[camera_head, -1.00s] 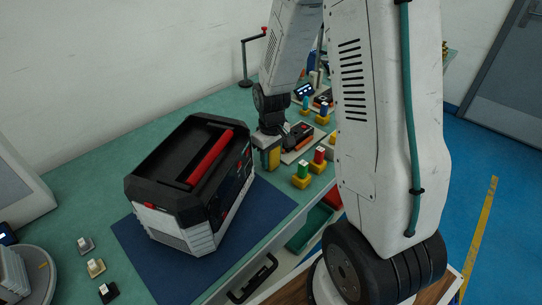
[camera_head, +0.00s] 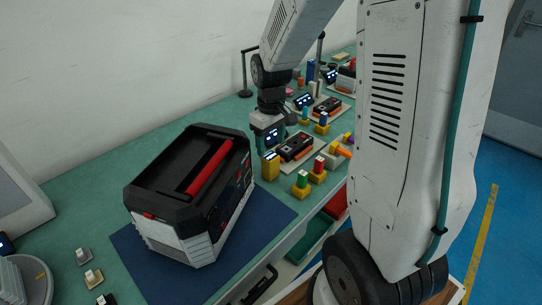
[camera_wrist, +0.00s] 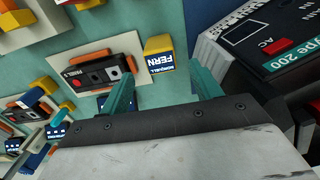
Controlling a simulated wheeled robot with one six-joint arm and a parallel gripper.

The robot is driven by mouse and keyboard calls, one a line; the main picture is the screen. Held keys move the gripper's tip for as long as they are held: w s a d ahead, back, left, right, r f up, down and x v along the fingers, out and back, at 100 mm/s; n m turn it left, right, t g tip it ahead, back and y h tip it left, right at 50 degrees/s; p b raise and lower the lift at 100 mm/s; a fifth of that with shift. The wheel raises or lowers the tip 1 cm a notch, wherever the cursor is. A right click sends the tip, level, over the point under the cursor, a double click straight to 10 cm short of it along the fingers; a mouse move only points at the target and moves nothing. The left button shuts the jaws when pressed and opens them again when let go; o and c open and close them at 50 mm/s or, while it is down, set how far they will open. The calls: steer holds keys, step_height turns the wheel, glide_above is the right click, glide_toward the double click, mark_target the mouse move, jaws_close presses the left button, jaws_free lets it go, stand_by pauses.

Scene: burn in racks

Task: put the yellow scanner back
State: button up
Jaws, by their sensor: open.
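A yellow block (camera_head: 270,166) with a dark-blue label stands on the green table, just past the right end of the big black-and-white case. I take it for the yellow scanner but cannot be sure. In the wrist view the yellow block (camera_wrist: 158,44) shows its label, with the word FERN, ahead of my fingers. My gripper (camera_head: 270,148) is just above it in the head view. In the wrist view my gripper (camera_wrist: 164,82) is open, its two teal fingers apart with nothing between the tips.
The case (camera_head: 165,222) with a red handle stands on a blue mat (camera_head: 272,215), close to my gripper. A dark instrument (camera_head: 296,146) on a pale plate lies to the right. Yellow-based blocks with green (camera_head: 302,180) and red (camera_head: 319,165) tops stand nearby.

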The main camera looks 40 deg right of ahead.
step_height(320, 180, up, 2)
steer(key=shift+r, duration=0.1)
steer(key=s+a+r, duration=0.3)
steer(key=s+r, duration=0.1)
steer(key=s, duration=0.3)
steer(key=s+a+r+m, duration=0.1)
steer(key=s+a+r, duration=0.2)
steer(key=s+r, duration=0.2)
steer(key=s+a+r+m+t, duration=0.1)
steer(key=s+a+r, duration=0.3)
steer(key=s, duration=0.6)
steer(key=shift+s+r, duration=0.35)
